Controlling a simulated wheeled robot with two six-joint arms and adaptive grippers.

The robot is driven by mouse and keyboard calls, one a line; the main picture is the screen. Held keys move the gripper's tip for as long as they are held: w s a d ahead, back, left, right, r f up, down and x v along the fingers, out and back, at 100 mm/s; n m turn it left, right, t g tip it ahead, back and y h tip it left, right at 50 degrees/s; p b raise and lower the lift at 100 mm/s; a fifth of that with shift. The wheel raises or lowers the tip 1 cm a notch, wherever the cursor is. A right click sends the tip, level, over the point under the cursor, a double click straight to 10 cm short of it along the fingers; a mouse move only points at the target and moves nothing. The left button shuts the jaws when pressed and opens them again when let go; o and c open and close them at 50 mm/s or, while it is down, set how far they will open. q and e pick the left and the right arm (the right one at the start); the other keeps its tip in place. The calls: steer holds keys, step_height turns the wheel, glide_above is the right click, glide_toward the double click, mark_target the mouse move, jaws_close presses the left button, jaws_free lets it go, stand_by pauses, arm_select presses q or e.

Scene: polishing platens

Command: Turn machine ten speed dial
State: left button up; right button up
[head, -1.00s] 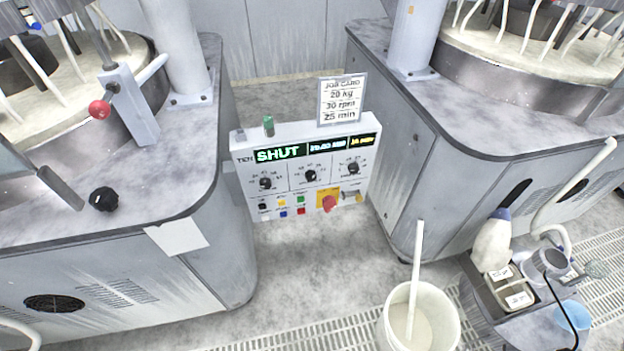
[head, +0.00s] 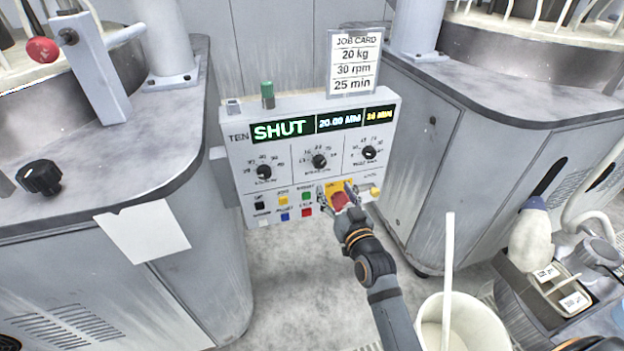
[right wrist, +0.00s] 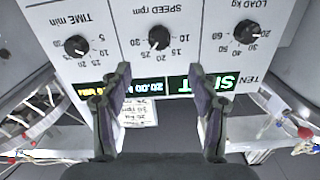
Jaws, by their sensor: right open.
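The machine ten control panel (head: 300,150) is white, with SHUT lit in green on its display. Its three black dials sit in a row. The speed dial (head: 320,161) is the middle one. In the right wrist view the panel is upside down, with the speed dial (right wrist: 158,37) at top centre, marked SPEED rpm. My left gripper is not in view.
The load dial (head: 264,172) and time dial (head: 369,152) flank the speed dial. A job card (head: 355,62) reading 20 kg, 30 rpm, 25 min stands above the panel. Grey machine housings close in on both sides. A white bucket (head: 478,325) stands at lower right.

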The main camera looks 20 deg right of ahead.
mark_target(321, 164)
steer(key=w, duration=0.9)
steer(key=shift+w, duration=0.15)
steer(key=shift+w+a, duration=0.1)
steer(key=shift+w, duration=0.5)
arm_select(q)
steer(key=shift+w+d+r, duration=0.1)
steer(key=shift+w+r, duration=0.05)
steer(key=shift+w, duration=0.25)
arm_select(e)
steer(key=shift+c, duration=0.2)
steer(key=c, duration=1.1)
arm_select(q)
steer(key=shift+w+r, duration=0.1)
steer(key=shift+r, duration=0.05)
arm_select(e)
steer(key=shift+c, duration=0.2)
